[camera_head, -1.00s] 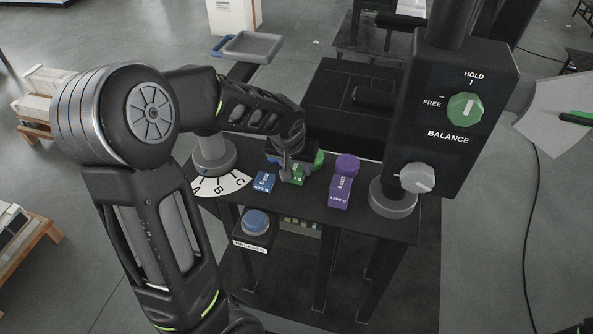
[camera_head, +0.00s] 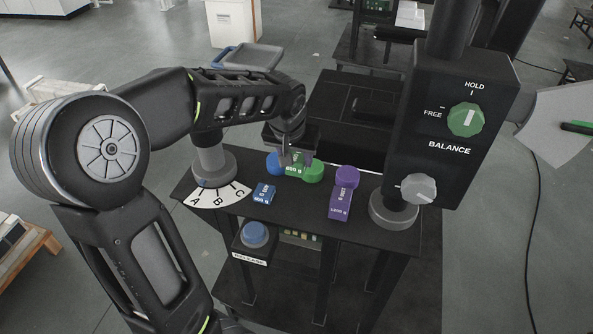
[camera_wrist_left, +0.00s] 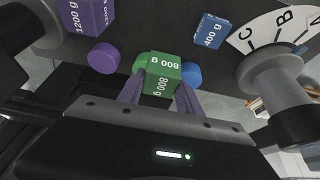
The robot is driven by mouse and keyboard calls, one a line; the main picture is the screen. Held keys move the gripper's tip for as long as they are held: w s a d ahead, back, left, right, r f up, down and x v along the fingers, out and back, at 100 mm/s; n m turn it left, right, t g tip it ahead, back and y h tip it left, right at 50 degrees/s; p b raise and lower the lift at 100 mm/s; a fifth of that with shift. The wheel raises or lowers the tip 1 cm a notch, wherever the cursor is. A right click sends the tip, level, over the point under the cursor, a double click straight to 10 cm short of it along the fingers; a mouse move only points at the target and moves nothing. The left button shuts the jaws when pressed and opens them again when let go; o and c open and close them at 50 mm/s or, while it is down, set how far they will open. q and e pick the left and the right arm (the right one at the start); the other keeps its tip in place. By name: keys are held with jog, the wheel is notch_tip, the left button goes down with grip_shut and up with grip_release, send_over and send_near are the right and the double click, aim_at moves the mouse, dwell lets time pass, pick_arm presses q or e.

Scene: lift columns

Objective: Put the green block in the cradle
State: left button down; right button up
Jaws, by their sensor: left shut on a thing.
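The green block (camera_head: 294,169), labelled 800 g, is between the fingers of my left gripper (camera_head: 296,158). In the left wrist view the block (camera_wrist_left: 158,75) has a finger on each side, and the left gripper (camera_wrist_left: 160,94) is shut on it. My right gripper is not in view.
A blue 400 g block (camera_head: 264,193) and a purple 1200 g block (camera_head: 339,204) stand on the black table. Blue (camera_head: 274,164) and purple (camera_head: 347,176) discs lie behind them. A balance panel (camera_head: 450,130) rises at right; an A-B-C dial (camera_head: 218,198) is at left.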

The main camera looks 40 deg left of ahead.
aim_at(297, 156)
pick_arm(q)
jog(key=shift+r, duration=1.7)
